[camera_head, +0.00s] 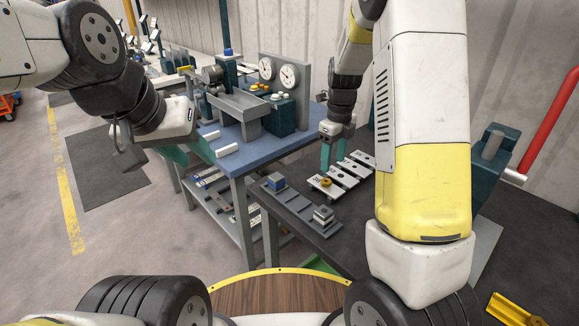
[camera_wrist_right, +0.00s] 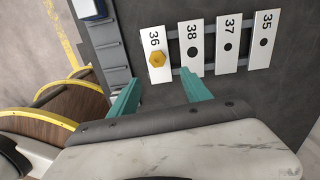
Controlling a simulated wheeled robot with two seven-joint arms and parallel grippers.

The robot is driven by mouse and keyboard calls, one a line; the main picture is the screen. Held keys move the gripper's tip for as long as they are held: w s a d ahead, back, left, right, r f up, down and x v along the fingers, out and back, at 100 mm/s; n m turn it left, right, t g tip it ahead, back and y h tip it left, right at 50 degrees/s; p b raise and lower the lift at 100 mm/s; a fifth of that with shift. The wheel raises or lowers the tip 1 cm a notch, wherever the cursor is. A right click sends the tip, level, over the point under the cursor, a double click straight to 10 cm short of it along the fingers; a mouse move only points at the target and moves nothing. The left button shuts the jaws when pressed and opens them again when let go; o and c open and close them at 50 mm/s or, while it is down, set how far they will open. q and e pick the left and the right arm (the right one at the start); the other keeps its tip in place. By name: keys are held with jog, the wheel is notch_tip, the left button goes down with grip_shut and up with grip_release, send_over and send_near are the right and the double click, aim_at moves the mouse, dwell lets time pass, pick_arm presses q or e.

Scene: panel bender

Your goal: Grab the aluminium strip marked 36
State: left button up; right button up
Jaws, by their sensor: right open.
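The aluminium strip marked 36 (camera_wrist_right: 152,41) is a pale flat strip, leftmost in a row in the right wrist view, with a yellow hexagonal piece (camera_wrist_right: 157,59) on its near end. In the head view this strip (camera_head: 318,184) is nearest in the row on the dark table. My right gripper (camera_wrist_right: 160,92) is open, its teal fingers apart near the strip's near end, with nothing between them. In the head view the right gripper (camera_head: 333,154) points down above the row. My left gripper (camera_head: 188,152) looks open and empty, left of the blue bench.
Strips marked 38 (camera_wrist_right: 190,48), 37 (camera_wrist_right: 229,46) and 35 (camera_wrist_right: 263,40) lie alongside on dark rails. A stepped grey rack (camera_head: 299,208) with small blocks is nearby. The blue bench (camera_head: 237,161) carries gauges (camera_head: 289,76) behind.

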aim_at(326, 181)
jog(key=shift+w+a+f+m, duration=0.2)
jog(key=shift+w+a+f, duration=0.1)
jog(key=shift+f, duration=0.15)
jog(key=shift+w+a+f+m, duration=0.2)
jog(key=shift+w+a+f, duration=0.1)
jog(key=shift+f, duration=0.1)
jog(key=shift+s+f, duration=0.15)
jog(key=shift+f, duration=3.35)
jog(key=shift+f, duration=0.25)
jog(key=c, duration=1.2)
